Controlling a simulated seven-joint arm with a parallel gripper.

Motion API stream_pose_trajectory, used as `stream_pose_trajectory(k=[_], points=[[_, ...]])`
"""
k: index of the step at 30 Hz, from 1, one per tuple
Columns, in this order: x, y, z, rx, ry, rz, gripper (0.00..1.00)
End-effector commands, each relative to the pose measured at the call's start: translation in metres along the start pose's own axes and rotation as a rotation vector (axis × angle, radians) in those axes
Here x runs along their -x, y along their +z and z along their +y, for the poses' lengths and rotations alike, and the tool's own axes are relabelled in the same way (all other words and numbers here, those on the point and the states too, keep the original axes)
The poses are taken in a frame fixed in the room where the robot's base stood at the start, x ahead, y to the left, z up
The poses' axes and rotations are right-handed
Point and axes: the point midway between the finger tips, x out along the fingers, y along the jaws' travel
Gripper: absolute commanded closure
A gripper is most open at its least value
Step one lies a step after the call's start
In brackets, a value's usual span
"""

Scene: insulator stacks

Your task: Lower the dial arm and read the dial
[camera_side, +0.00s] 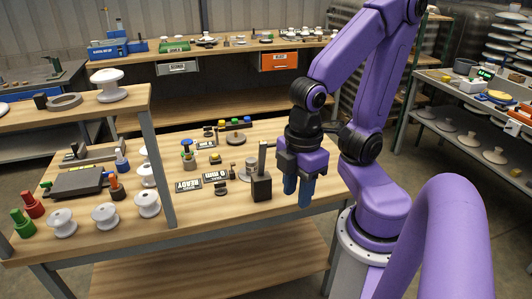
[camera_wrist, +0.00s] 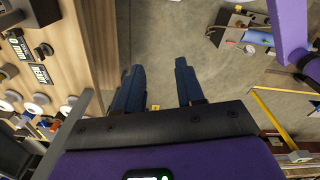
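My gripper (camera_side: 299,196) hangs fingers down at the right end of the wooden bench, just right of a dark block with an upright post (camera_side: 261,187). The blue fingers are apart with nothing between them, and they also show in the wrist view (camera_wrist: 158,85) with bare floor beyond. The block may be part of the dial stand, but I cannot make out a dial face or tell which part is the dial arm. Left of it lie a READY plate (camera_side: 188,185) and a "0 MM" plate (camera_side: 215,176); both plates show at the left of the wrist view.
White insulators (camera_side: 105,215) stand along the bench's front left, with red and green pieces. A raised shelf (camera_side: 75,108) on a grey post covers the bench's left part. Small knobs and coloured pots crowd the bench middle.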

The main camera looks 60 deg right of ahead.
Motion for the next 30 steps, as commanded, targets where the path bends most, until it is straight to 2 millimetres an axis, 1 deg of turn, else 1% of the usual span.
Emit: stream_pose_trajectory(k=[2, 5, 10, 14, 18, 20, 24, 27, 30], points=[[0.004, -0.003, 0.007, -0.014, 0.003, 0.004, 0.62], [0.013, -0.008, 0.025, -0.038, 0.009, 0.007, 0.62], [0.035, -0.012, 0.067, -0.086, 0.025, 0.01, 0.62], [0.052, -0.006, 0.1, -0.122, 0.039, 0.009, 0.62], [0.072, 0.007, 0.134, -0.163, 0.053, 0.003, 0.62], [0.08, 0.015, 0.148, -0.181, 0.06, 0.0, 0.62], [0.101, 0.038, 0.176, -0.224, 0.073, -0.01, 0.62], [0.115, 0.058, 0.193, -0.253, 0.082, -0.018, 0.62], [0.127, 0.077, 0.205, -0.278, 0.087, -0.027, 0.62]])
